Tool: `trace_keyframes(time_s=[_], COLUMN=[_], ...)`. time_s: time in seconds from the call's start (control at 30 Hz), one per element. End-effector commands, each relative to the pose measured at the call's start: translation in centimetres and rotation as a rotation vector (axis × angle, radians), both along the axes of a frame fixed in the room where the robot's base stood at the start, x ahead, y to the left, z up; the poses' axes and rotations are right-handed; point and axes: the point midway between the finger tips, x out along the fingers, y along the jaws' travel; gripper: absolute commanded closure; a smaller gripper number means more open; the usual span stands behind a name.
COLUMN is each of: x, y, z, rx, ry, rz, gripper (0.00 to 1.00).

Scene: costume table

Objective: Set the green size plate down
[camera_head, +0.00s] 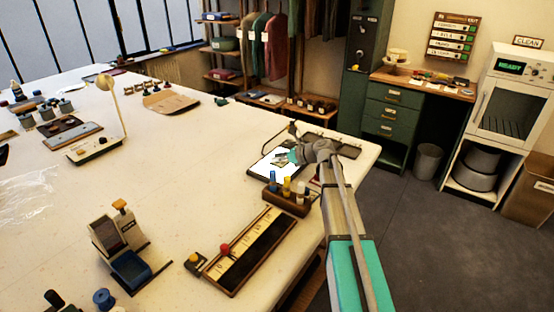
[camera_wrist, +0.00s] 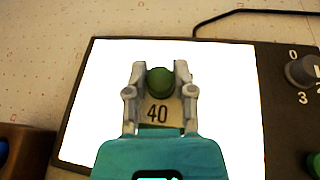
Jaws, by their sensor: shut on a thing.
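The green size plate (camera_wrist: 158,112) is a pale plate marked 40 with a round green knob on top. It sits between the fingers of my gripper (camera_wrist: 160,72), which is shut on it. In the wrist view it is over the bright white panel of a dark-framed light pad (camera_wrist: 82,125). I cannot tell whether the plate touches the panel. In the head view my gripper (camera_head: 283,158) is over the light pad (camera_head: 259,172) near the table's right end; the plate is too small there to make out clearly.
A grey dial (camera_wrist: 302,72) with numbers is right of the panel. A wooden rack (camera_head: 287,203) with coloured pegs stands in front of the pad. A long slotted tray (camera_head: 250,250) lies nearer. The cream table (camera_head: 180,150) has free room left of the pad.

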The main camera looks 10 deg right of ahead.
Motion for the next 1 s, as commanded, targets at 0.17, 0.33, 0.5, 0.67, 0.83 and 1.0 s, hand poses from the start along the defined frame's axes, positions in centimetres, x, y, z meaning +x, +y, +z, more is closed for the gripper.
trace_keyframes(time_s=[0.17,0.33,0.5,0.67,0.83,1.0], x=[0.0,0.0,0.0,-0.01,0.0,-0.5], y=[0.02,0.03,0.03,0.04,0.03,-0.61], z=[-0.2,-0.13,-0.13,-0.13,0.01,0.48], rx=[0.0,0.0,0.0,0.0,0.0,0.0], ry=[0.0,0.0,0.0,0.0,0.0,0.0], rz=[0.0,0.0,0.0,0.0,0.0,0.0], gripper=[0.99,0.39,0.32,0.32,0.32,0.32])
